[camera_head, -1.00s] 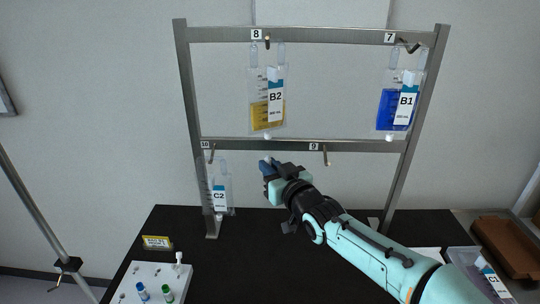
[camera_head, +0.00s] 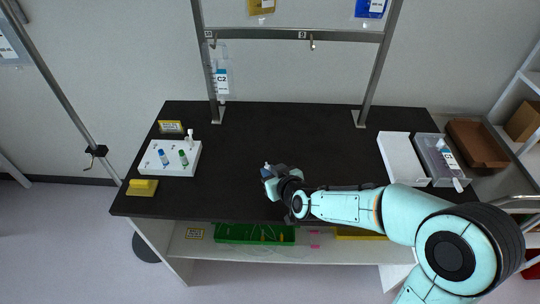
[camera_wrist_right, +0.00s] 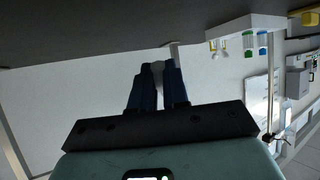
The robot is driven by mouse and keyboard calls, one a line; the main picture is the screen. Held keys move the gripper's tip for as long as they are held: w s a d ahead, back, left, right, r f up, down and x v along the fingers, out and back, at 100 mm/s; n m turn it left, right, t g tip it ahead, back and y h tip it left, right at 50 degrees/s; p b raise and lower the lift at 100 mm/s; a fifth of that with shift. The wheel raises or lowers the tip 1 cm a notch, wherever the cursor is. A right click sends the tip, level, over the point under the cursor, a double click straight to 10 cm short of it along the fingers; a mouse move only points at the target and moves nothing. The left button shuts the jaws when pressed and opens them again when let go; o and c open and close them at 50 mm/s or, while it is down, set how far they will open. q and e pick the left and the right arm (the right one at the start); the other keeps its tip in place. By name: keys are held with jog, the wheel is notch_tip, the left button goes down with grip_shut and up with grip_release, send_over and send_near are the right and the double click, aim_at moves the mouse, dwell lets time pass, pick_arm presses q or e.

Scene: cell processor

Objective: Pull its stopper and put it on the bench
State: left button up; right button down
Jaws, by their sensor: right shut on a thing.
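My right gripper (camera_head: 266,170) is low over the front middle of the black bench (camera_head: 300,140), and I cannot tell whether it touches the top. Its dark blue fingers are shut on a small white stopper (camera_head: 266,164). The stopper also shows pale between the fingertips in the right wrist view (camera_wrist_right: 157,68). The clear bag C2 (camera_head: 221,78) hangs at the left of the metal rack. Parts of a yellow bag (camera_head: 261,6) and a blue bag (camera_head: 370,8) show at the top edge. My left gripper is out of view.
A white tube rack (camera_head: 169,158) with blue- and green-capped tubes stands at the bench's left, near a yellow block (camera_head: 142,188). The bench middle is mostly clear.

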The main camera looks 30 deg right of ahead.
jog(key=shift+s+f, duration=0.1)
jog(key=shift+f, duration=0.15)
notch_tip(320, 180, down, 6)
jog(key=b, duration=0.5)
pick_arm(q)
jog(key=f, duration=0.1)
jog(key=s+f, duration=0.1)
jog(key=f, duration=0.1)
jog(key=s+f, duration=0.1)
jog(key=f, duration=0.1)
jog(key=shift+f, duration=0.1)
pick_arm(e)
jog(key=shift+r, duration=0.1)
jog(key=c, duration=1.1)
grip_release()
jog(key=shift+o, duration=0.2)
pick_arm(q)
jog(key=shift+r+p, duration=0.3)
jog(key=shift+p, duration=0.1)
pick_arm(e)
jog(key=v, duration=1.3)
jog(key=shift+r, duration=0.15)
